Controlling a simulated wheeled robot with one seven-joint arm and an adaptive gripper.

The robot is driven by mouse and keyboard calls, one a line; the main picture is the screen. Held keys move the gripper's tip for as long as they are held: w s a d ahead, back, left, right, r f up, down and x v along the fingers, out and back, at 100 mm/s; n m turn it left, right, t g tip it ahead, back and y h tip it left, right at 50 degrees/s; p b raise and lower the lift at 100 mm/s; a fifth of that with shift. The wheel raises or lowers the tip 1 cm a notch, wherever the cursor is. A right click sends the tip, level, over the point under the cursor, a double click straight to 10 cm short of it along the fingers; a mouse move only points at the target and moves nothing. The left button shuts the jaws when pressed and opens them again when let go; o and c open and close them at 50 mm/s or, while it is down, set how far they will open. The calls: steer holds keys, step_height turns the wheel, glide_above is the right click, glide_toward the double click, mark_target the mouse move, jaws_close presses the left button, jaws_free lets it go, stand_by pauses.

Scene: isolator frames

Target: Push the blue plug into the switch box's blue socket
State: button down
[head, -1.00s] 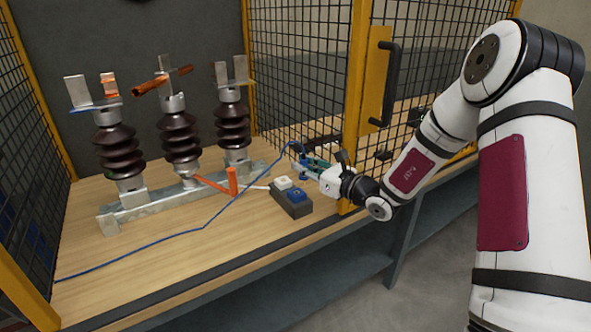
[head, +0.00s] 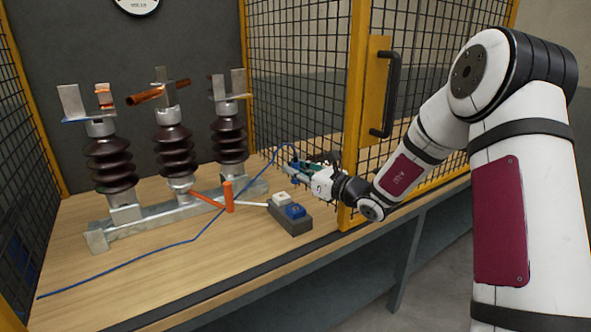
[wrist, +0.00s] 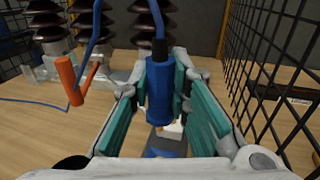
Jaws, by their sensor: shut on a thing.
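The blue plug (wrist: 158,92) stands between the two teal pads of my gripper (wrist: 159,95), with its blue cable running up from its top. In the head view my gripper (head: 298,170) is shut on it, behind and above the switch box (head: 292,225). The box is dark grey, with a blue socket (head: 295,211) at the near end and a white socket (head: 282,199) at the far end. In the wrist view the box (wrist: 166,148) shows partly below the plug, mostly hidden by plug and gripper. The plug is apart from the blue socket.
A yellow-framed mesh door (head: 358,120) stands close right of my gripper. Several brown insulators (head: 174,150) stand on a metal rail at the left. An orange handle (head: 228,197) rises in front of the rail.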

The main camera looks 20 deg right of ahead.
mark_target(296, 187)
steer(key=shift+f+b, duration=1.7)
steer(key=shift+f, duration=0.95)
steer(key=shift+f+b, duration=0.85)
steer(key=shift+f, duration=0.55)
steer(key=c, duration=1.4)
jaws_free()
steer(key=shift+c, duration=0.2)
steer(key=v, duration=1.2)
